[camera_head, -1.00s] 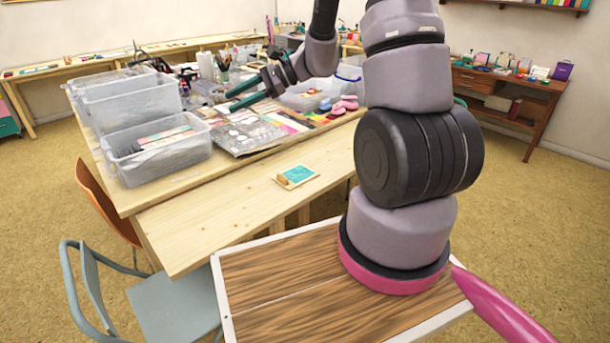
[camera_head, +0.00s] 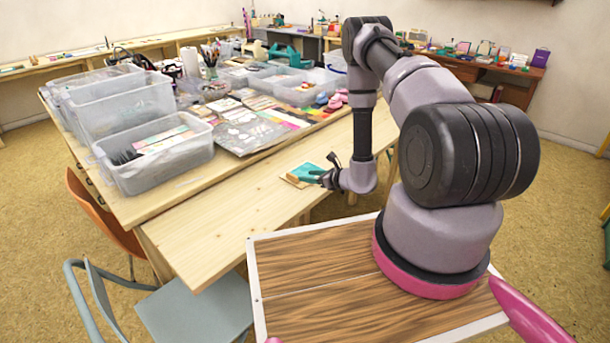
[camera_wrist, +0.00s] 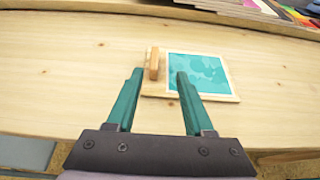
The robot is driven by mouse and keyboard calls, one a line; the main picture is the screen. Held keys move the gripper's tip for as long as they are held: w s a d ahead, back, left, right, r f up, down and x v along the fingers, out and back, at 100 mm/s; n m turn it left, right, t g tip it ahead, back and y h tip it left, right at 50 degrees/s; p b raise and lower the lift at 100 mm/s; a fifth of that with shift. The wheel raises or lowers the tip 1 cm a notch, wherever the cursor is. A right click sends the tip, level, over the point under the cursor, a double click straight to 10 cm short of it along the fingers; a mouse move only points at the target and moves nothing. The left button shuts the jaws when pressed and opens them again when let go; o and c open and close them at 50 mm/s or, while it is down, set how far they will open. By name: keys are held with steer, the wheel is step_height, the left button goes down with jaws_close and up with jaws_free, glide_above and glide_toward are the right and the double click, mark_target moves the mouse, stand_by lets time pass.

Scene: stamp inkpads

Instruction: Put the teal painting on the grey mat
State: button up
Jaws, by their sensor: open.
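The teal painting (camera_wrist: 203,70) is a small flat panel with a pale wooden border, lying on the light wooden table. A short upright wooden block (camera_wrist: 154,64) stands at its left edge in the wrist view. My gripper (camera_wrist: 160,74) is open, with teal fingers reaching toward the panel. In the wrist view the block shows between the fingertips, and the right fingertip overlaps the teal picture; I cannot tell if they touch. In the head view my gripper (camera_head: 308,175) partly hides the panel. A grey patterned sheet (camera_head: 246,136) farther back may be the grey mat.
Clear plastic bins (camera_head: 155,155) stand at the table's left. Paint trays, coloured papers and pink items (camera_head: 338,98) crowd the back. The table's near strip (camera_head: 215,215) is bare. An orange chair (camera_head: 100,215) and a blue-grey chair (camera_head: 195,305) stand close by.

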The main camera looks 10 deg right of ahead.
mark_target(295, 176)
steer(key=x, duration=0.3)
steer(key=shift+a, duration=0.1)
steer(key=x, duration=0.4)
steer(key=shift+s+a+f, duration=0.1)
steer(key=shift+a, duration=0.25)
steer(key=shift+w+a+f, duration=0.2)
steer(key=shift+w+a, duration=0.1)
steer(key=shift+w, duration=0.15)
jaws_close()
